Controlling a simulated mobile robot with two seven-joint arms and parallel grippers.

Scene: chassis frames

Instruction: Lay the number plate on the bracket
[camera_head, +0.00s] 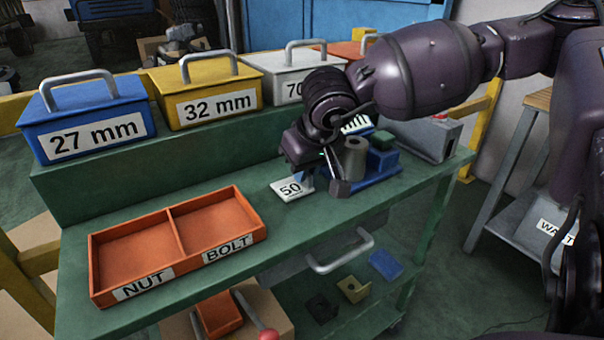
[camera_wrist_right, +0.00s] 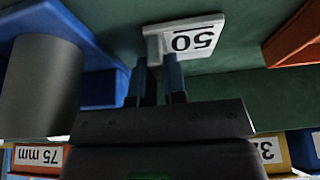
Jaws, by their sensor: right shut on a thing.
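The white number plate (camera_head: 290,188), marked 50, is near the right end of the orange tray, at the bench top. In the right wrist view the plate (camera_wrist_right: 205,37) shows upside down, with a pale grip tab at its near edge. My right gripper (camera_head: 308,177) is shut on this tab; its blue fingers (camera_wrist_right: 160,82) also show in the right wrist view. I cannot tell whether the plate touches the bench. No part is clearly recognisable as the bracket. My left gripper is out of view.
The orange two-part tray (camera_head: 174,226), labelled NUT and BOLT, is empty. Blue (camera_head: 140,115), yellow (camera_head: 160,105) and white (camera_head: 262,70) boxes stand behind. A grey cylinder (camera_head: 354,158) stands beside my right gripper, near a blue fixture (camera_head: 378,182).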

